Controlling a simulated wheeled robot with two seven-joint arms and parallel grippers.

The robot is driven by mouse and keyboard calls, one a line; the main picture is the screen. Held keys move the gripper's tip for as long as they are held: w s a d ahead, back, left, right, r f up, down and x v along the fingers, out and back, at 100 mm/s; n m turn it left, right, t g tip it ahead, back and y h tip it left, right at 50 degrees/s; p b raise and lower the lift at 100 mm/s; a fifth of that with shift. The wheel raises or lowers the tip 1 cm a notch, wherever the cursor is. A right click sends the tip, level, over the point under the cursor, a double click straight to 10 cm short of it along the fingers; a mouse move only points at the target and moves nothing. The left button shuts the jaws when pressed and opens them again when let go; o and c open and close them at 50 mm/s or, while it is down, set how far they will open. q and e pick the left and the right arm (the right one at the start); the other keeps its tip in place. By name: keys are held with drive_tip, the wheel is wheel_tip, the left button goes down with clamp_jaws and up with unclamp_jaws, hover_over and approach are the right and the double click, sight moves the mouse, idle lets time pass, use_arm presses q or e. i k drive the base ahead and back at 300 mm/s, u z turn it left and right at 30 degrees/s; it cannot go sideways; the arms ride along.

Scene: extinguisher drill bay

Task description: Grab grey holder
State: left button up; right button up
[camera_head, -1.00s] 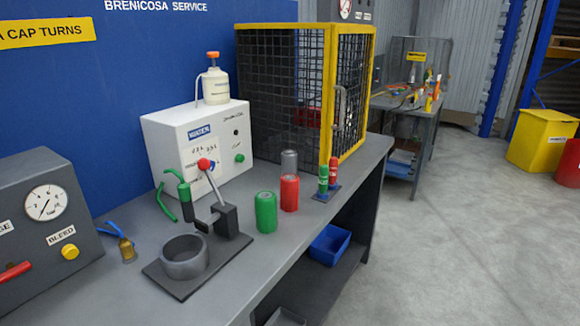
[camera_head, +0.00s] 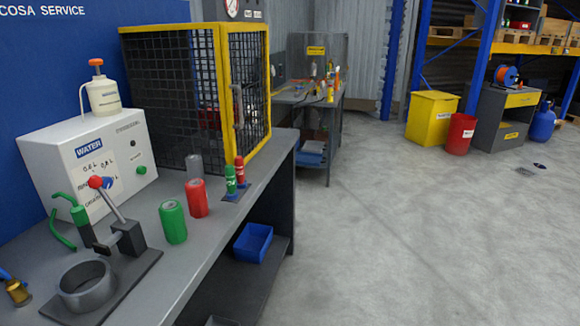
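A grey ring-shaped cup (camera_head: 86,286) sits on a dark base plate (camera_head: 128,283) at the front left of the workbench. A clamp (camera_head: 128,238) with a red-knobbed lever stands on the same plate. A grey cylinder (camera_head: 194,166) stands upright behind a red cylinder (camera_head: 197,198), which partly hides it. A green cylinder (camera_head: 173,222) stands in front of the red one. I cannot tell for sure which grey piece is the holder. Neither of my grippers shows in the view.
A white water box (camera_head: 88,165) with a bottle on top and a yellow-framed mesh cage (camera_head: 196,88) stand at the back of the bench. Small red and green bottles (camera_head: 235,178) stand near its right edge. A blue bin (camera_head: 253,242) sits on the lower shelf.

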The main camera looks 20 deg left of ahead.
sight(194, 162)
drive_tip(key=z, duration=1.35)
drive_tip(key=i, duration=1.7)
drive_tip(key=u, duration=3.25)
